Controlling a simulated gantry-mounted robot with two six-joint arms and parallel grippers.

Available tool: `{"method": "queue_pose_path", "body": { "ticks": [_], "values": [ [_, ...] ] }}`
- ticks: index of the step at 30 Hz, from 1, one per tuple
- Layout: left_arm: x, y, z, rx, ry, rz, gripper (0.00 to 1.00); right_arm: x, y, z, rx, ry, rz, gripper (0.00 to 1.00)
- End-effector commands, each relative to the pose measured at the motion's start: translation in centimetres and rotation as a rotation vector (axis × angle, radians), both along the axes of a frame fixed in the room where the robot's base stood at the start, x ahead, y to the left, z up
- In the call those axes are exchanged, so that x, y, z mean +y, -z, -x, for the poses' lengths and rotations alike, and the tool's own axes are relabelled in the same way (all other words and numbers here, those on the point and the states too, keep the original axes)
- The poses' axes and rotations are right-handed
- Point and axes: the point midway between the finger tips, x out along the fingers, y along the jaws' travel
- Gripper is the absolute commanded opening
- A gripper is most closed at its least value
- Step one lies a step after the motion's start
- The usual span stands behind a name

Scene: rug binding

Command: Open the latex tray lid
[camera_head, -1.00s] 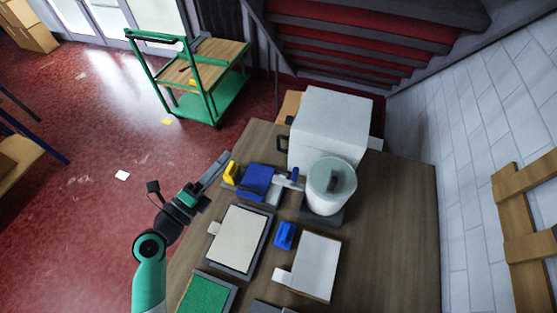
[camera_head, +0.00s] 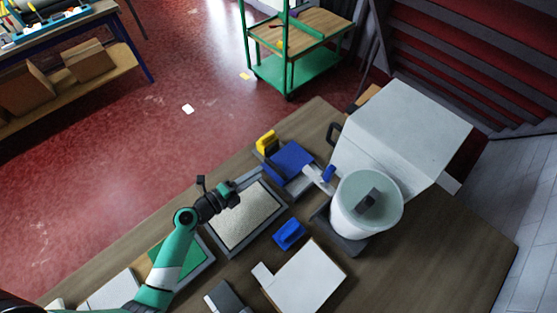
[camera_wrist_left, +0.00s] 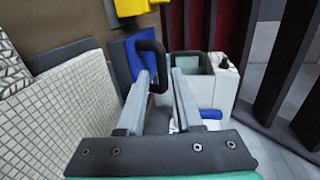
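My left gripper (camera_head: 232,193) is over the upper left edge of a grey-framed tray with a speckled cream surface (camera_head: 247,219). In the left wrist view its two fingers (camera_wrist_left: 160,85) stand apart with a gap between them. A black loop (camera_wrist_left: 158,60) shows by the left fingertip; I cannot tell whether it touches. A flat white panel with a small tab (camera_head: 307,277) lies at the front right, apart from my gripper. I cannot tell which flat piece is the latex tray lid. My right gripper is out of view.
A blue block (camera_head: 289,234) sits between the tray and the white panel. A blue board (camera_head: 292,158), a yellow piece (camera_head: 266,142), a large white bucket (camera_head: 348,215) and a white box (camera_head: 405,125) stand behind. A green panel (camera_head: 190,262) lies at the front left.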

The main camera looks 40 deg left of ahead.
Motion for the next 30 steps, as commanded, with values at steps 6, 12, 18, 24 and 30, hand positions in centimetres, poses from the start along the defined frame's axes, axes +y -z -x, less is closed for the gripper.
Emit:
{"method": "queue_pose_path", "body": {
  "ticks": [6,12,18,24,30],
  "values": [
    [-0.4,0.8,-4.8,-0.001,0.006,-0.001,0.34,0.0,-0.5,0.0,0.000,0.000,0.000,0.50],
    [-0.5,1.7,-8.5,-0.001,0.003,0.000,0.34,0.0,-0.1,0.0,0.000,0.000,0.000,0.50],
    [-0.5,2.0,-9.9,-0.001,0.001,-0.001,0.34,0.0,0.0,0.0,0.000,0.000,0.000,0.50],
    [-0.5,2.0,-9.9,0.000,0.001,-0.001,0.34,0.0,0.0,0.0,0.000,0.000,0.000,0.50],
    [-0.5,1.9,-9.8,0.000,0.001,-0.001,0.00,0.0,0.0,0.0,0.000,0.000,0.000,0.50]
  ]
}}
